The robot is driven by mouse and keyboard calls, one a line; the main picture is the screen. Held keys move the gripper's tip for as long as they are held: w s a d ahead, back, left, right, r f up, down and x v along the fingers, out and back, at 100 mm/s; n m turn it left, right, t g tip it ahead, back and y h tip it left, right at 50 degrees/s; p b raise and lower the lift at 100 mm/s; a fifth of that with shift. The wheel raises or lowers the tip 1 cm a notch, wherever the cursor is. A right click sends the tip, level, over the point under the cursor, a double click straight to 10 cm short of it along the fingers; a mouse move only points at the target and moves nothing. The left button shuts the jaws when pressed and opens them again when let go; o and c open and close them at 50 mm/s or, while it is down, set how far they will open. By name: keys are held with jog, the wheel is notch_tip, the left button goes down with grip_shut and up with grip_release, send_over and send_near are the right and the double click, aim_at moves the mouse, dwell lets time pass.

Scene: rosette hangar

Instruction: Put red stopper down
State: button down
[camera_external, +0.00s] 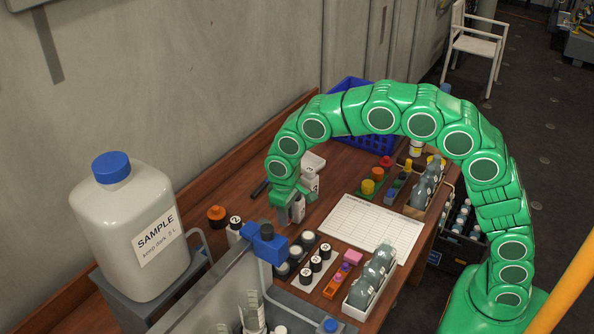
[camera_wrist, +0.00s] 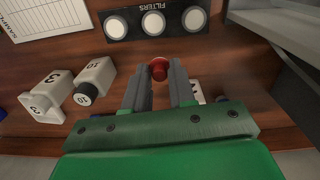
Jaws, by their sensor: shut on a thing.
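The red stopper (camera_wrist: 158,69) is between the fingertips of my gripper (camera_wrist: 160,76) in the wrist view. My gripper is shut on it. In the external view my gripper (camera_external: 289,212) points down over the wooden table (camera_external: 340,182), near its back edge, and the stopper is hidden there. A white bottle (camera_wrist: 195,91) with a dark mark shows partly behind the right finger in the wrist view. How far the stopper is above the table, I cannot tell.
Two numbered white bottles (camera_wrist: 49,92) (camera_wrist: 95,78) lie left of my gripper in the wrist view. The black FILTERS tray (camera_wrist: 135,35) is beyond it. A printed sheet (camera_external: 371,228), a white tray with grey flasks (camera_external: 372,278) and a large SAMPLE jug (camera_external: 125,225) stand around.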

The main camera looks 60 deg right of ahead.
jog(key=w+d+n, duration=0.2)
jog(key=w+d, duration=0.8)
jog(key=w, duration=0.1)
jog(key=shift+w+a+f, duration=0.2)
jog(key=shift+w+f, duration=1.35)
jog(key=shift+w, duration=0.6)
jog(key=shift+w+a+f, duration=0.25)
jog(key=shift+w+f, duration=1.25)
jog(key=shift+w, duration=0.6)
jog(key=shift+w+a+f, duration=0.2)
jog(key=shift+w+f, duration=1.35)
jog(key=shift+w, duration=0.6)
jog(key=shift+w+f, duration=0.15)
jog(key=shift+f, duration=0.1)
jog(key=shift+f, duration=1.55)
jog(key=shift+f, duration=0.1)
jog(key=c, duration=0.9)
grip_release()
jog(key=shift+c, duration=0.2)
